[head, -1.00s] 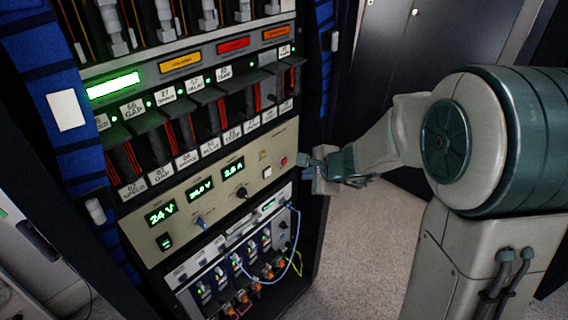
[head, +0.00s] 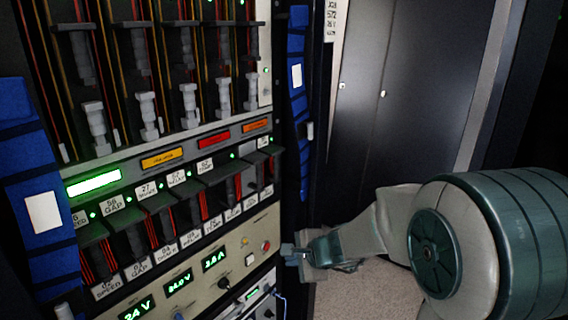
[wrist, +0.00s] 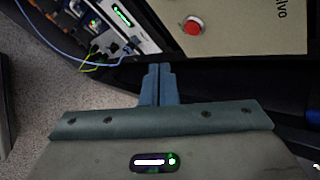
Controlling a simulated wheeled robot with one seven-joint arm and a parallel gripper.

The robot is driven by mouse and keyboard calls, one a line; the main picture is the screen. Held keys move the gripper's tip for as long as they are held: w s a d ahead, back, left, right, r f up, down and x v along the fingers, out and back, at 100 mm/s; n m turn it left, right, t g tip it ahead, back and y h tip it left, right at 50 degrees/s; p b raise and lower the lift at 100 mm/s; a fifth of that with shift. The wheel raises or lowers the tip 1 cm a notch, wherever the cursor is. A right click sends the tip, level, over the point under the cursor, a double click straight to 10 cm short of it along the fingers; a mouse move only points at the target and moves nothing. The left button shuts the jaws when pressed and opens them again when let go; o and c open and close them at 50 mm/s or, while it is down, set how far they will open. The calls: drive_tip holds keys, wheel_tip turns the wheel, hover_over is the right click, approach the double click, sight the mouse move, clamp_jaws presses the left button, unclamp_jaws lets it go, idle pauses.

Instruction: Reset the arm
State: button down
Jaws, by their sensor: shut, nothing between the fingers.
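My gripper (head: 290,251) is at the right edge of the equipment rack, in front of the beige power panel (head: 206,268). In the wrist view my gripper (wrist: 159,68) has its two blue fingers pressed together with nothing between them. A red button (head: 266,245) sits at the panel's right end, a little left of the fingers in the head view. The red button also shows in the wrist view (wrist: 193,26), above and right of the fingertips and apart from them.
The rack has labelled module slots (head: 165,205) and a row of grey levers (head: 148,115). A blue cable (wrist: 60,52) and a yellow-green cable (wrist: 92,67) hang at the lower unit. A dark cabinet (head: 410,90) stands behind. Grey carpet (head: 365,292) is clear right of the rack.

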drive_tip(key=s+d+r+n+g+h+p, duration=0.2)
drive_tip(key=s+d+r+n+p, duration=0.3)
drive_tip(key=s, duration=0.6)
drive_tip(key=s+d+r+n+g+h+p, duration=0.1)
drive_tip(key=s+d+r+n+h+p, duration=0.3)
drive_tip(key=s+d+r+n, duration=0.5)
wheel_tip(320, 180, up, 3)
drive_tip(key=s+p, duration=0.2)
drive_tip(key=shift+s+g, duration=0.3)
drive_tip(key=shift+g, duration=0.1)
